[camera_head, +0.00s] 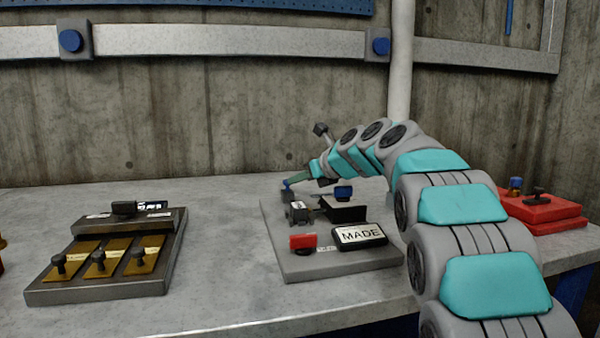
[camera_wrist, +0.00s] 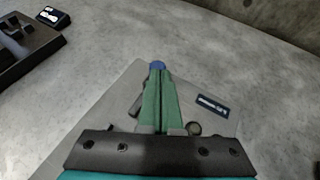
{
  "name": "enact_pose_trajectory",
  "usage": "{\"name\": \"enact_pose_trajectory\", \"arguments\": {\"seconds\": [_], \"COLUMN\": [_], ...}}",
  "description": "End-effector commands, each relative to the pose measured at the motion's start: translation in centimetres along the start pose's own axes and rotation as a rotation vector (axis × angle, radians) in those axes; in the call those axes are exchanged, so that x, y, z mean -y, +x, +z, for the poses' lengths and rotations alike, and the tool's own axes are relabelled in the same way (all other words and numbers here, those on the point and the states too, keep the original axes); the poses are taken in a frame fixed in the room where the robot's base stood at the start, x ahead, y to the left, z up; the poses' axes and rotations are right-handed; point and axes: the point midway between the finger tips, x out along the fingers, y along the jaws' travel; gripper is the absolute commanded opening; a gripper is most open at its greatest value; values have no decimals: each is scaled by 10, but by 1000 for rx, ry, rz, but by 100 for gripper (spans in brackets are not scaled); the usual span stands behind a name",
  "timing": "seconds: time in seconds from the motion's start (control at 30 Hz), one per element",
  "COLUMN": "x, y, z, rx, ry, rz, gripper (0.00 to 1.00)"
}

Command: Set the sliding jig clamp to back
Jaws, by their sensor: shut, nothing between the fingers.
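My gripper (camera_head: 291,183) is shut, its green fingers reaching left and down over the back edge of a grey panel (camera_head: 320,267). In the wrist view the closed fingers (camera_wrist: 157,72) end at a small blue piece (camera_wrist: 157,65); whether it is a knob touching them or part of the fingers I cannot tell. A small dark fitting (camera_head: 298,211) sits on the panel just below the fingertips. A black block with a blue knob (camera_head: 344,193) stands to its right. No readable label names the sliding jig clamp, so I cannot tell which part it is.
A dark panel with brass plates and knobs (camera_head: 105,284) lies left, a red box (camera_head: 540,212) right. The grey table (camera_head: 215,235) is clear between the left and middle panels; a concrete wall stands behind.

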Motion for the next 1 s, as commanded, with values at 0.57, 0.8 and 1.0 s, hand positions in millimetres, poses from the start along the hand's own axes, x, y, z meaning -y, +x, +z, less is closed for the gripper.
{"name": "enact_pose_trajectory", "arguments": {"seconds": [0.57, 0.8, 1.0], "x": [0, -1, 0], "y": [-18, -55, -78], "z": [0, -1, 0], "rx": [3, 1, 3], "ry": [1, 2, -1], "rz": [-1, 1, -1], "gripper": [0, 0, 0]}}
